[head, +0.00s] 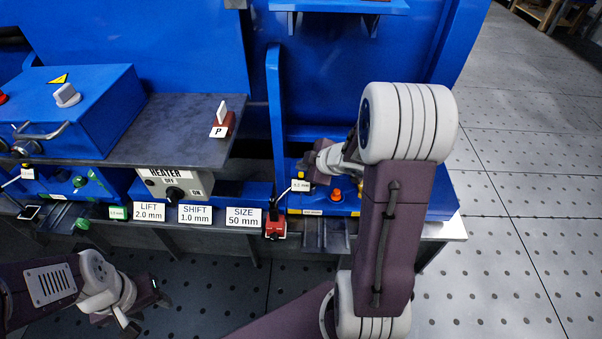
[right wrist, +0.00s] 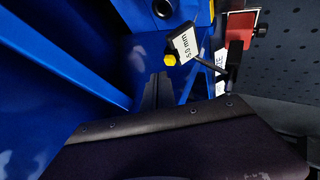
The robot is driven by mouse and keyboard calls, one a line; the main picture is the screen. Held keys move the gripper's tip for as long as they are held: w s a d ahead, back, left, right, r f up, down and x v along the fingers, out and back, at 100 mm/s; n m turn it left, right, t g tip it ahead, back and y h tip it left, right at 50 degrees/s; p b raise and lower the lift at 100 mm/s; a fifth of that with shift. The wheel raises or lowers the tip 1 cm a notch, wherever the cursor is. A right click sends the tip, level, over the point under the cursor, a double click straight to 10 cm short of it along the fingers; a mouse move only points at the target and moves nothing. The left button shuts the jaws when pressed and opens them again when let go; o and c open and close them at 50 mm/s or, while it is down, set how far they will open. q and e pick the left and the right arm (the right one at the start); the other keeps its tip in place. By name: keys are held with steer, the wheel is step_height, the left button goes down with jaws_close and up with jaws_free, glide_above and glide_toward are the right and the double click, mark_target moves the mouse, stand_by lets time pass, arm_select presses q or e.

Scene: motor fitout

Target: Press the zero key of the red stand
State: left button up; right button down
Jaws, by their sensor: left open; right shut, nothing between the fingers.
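The red stand (head: 275,229) is a small red block at the bench's front edge, beside the SIZE label. In the right wrist view a red block (right wrist: 236,30) is at the top right, and the readout (right wrist: 185,45) seems to read 5.0 mm. A small yellow key (right wrist: 170,60) sits beside that readout; its marking is not legible. My right gripper (head: 306,166) is shut and empty, just above the readout; contact cannot be told. My left gripper (head: 150,301) is open, low at the front left.
A red-orange knob (head: 336,195) stands right of the readout on the blue bench. The HEATER box (head: 175,188), a green stand (head: 82,223) and labels line the left front. A blue upright (head: 275,110) rises behind.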

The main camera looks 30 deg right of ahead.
mark_target(303, 175)
steer(key=shift+f, duration=0.15)
stand_by(0.4)
steer(key=shift+f, duration=0.3)
steer(key=shift+f+b, duration=0.45)
steer(key=shift+b, duration=0.15)
stand_by(0.4)
steer(key=shift+r, duration=0.15)
steer(key=shift+r+p, duration=0.75)
steer(key=shift+p, duration=0.25)
step_height(303, 175, up, 5)
steer(key=p, duration=0.5)
steer(key=shift+r+p, duration=0.1)
steer(key=shift+p, duration=0.2)
